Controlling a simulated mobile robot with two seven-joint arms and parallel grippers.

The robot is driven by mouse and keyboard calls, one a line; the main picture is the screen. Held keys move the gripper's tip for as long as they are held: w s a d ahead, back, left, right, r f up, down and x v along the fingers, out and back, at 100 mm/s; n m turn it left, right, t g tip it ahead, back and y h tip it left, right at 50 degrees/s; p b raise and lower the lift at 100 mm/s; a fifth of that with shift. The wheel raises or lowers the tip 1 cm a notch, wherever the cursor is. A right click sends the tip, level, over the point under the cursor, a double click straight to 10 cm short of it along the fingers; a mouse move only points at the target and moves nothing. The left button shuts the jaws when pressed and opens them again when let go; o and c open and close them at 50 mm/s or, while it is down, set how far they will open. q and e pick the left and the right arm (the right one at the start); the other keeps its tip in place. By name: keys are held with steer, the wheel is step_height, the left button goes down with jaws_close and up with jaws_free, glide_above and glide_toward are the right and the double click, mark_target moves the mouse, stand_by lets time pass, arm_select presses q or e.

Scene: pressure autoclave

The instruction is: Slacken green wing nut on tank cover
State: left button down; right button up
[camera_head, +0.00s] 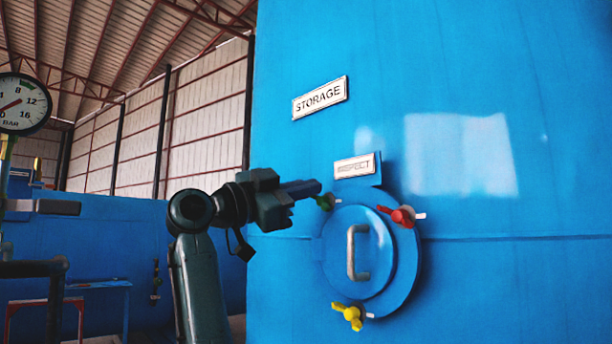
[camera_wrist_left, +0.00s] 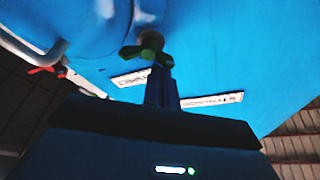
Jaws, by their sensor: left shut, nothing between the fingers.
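The round blue tank cover (camera_head: 372,262) is on the side of the big blue tank, with a grey bar handle (camera_head: 351,252). The green wing nut (camera_head: 326,202) is at its upper left edge; it also shows in the left wrist view (camera_wrist_left: 145,50). My left gripper (camera_head: 313,188) reaches in from the left, shut and empty, its fingertips close beside the green wing nut. In the wrist view the fingers (camera_wrist_left: 160,78) end just below the nut; I cannot tell whether they touch it. My right gripper is not in view.
A red wing nut (camera_head: 402,216) is at the cover's upper right and a yellow one (camera_head: 348,315) at its bottom. An INSPECT plate (camera_head: 355,166) and a STORAGE plate (camera_head: 320,98) are above. A pressure gauge (camera_head: 22,103) stands far left. The tank wall to the right is clear.

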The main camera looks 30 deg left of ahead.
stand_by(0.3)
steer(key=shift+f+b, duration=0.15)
steer(key=shift+b, duration=0.2)
